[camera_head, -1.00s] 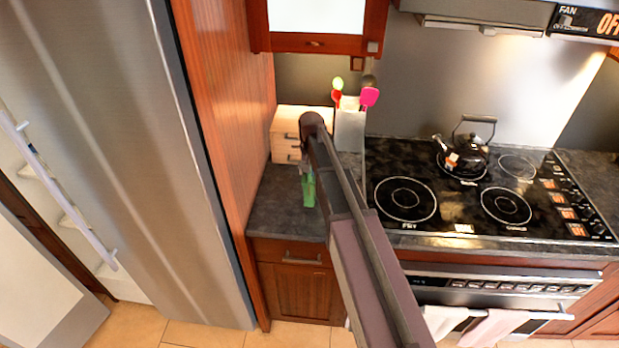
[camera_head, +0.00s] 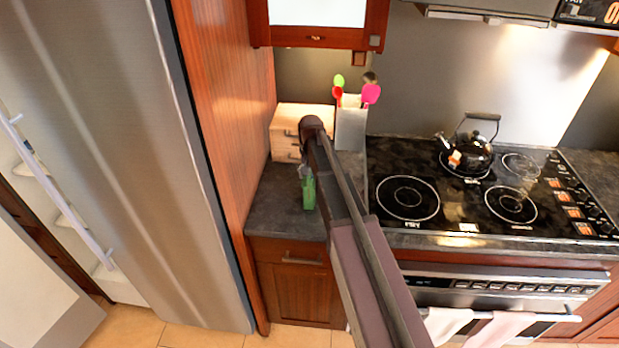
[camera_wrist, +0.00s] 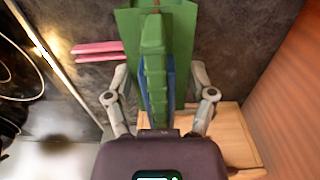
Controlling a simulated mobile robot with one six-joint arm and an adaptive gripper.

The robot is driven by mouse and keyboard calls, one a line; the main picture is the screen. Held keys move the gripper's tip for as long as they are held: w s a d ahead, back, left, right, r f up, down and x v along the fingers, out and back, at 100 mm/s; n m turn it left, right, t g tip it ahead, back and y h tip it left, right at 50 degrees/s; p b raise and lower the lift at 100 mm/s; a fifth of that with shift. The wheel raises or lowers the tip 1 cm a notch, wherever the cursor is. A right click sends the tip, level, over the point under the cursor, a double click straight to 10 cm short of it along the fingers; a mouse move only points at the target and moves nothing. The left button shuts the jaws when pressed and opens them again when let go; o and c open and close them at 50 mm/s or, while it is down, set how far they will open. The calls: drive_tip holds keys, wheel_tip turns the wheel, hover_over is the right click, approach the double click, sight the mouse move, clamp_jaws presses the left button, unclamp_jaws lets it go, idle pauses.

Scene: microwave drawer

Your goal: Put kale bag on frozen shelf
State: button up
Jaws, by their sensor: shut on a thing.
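The green kale bag (camera_head: 308,191) shows beside my arm over the dark counter in the head view. In the wrist view the green bag (camera_wrist: 153,65) is between the fingers of my gripper (camera_wrist: 158,85), which is shut on it. Whether the bag still touches the counter is not clear. In the head view my arm hides most of the gripper. The tall steel fridge-freezer (camera_head: 120,150) is at the left.
A wooden drawer box (camera_head: 292,125) and a utensil holder (camera_head: 350,128) stand at the back of the counter (camera_head: 270,205). A wooden panel (camera_head: 225,110) separates the counter from the fridge. The stove (camera_head: 450,200) with a black kettle (camera_head: 472,152) is to the right.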

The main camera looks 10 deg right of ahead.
drive_tip(key=shift+f, duration=0.2)
drive_tip(key=o, duration=1.3)
drive_tip(key=shift+r, duration=0.1)
drive_tip(key=shift+c, duration=0.2)
drive_tip(key=shift+r, duration=0.1)
wheel_tip(320, 180, up, 12)
drive_tip(key=p, duration=1.2)
drive_tip(key=s+n, duration=0.3)
drive_tip(key=s, duration=2.2)
drive_tip(key=shift+a+n, duration=0.2)
drive_tip(key=shift+n, duration=0.1)
